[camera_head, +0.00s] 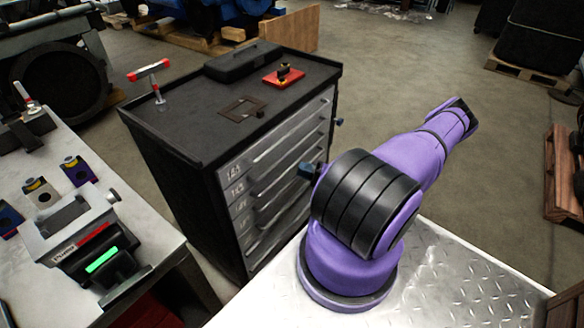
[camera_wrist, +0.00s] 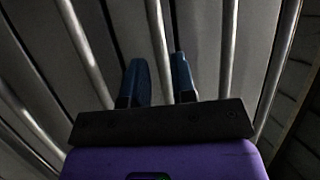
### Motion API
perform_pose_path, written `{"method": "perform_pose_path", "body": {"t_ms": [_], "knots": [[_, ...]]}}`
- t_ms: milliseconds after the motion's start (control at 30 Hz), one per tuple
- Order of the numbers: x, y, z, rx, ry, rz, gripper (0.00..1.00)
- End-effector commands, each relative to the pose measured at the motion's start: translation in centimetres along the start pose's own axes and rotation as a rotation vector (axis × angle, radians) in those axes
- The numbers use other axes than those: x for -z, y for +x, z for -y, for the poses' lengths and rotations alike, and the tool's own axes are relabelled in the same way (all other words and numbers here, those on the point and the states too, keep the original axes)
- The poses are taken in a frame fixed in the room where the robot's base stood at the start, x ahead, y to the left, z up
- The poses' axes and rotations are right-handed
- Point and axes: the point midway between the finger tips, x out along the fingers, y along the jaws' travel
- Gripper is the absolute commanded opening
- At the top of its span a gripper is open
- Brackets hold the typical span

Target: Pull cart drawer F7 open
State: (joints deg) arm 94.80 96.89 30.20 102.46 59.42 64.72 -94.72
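The dark tool cart (camera_head: 190,150) stands left of my arm, with its grey drawer fronts (camera_head: 285,150) facing right. The drawers look closed, each with a long bar handle. White labels sit at the drawers' left ends, too small to read, so I cannot tell which is F7. My gripper is mostly hidden behind my purple arm in the head view; a blue tip (camera_head: 307,170) shows near the drawer fronts. In the wrist view my gripper (camera_wrist: 160,70) is open, its two blue fingers apart. One bar handle (camera_wrist: 156,25) runs between them, with a small gap on each side.
A black case (camera_head: 242,60) and a red block (camera_head: 283,76) lie on the cart top. A workbench (camera_head: 190,236) with a vise (camera_head: 75,235) stands close to the cart's left. Open floor (camera_head: 400,70) lies beyond my arm.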

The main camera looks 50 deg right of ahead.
Motion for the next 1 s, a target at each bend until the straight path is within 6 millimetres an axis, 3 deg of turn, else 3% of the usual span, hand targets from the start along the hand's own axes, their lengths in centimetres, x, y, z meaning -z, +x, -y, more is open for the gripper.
{"method": "perform_pose_path", "body": {"t_ms": [100, 300, 667, 700, 800, 1000], "knots": [[-0.1, 1.9, 0.0, 0.001, 0.002, 0.001, 0.25], [0.0, 3.9, 0.0, 0.000, 0.001, 0.000, 0.25], [0.0, 4.5, 0.0, -0.001, 0.000, 0.000, 0.25], [0.0, 4.5, 0.0, -0.001, 0.000, 0.001, 0.23], [0.0, 4.5, 0.0, -0.001, 0.000, 0.000, 0.00], [0.0, 4.4, 0.0, -0.001, 0.000, 0.000, 0.00]]}}
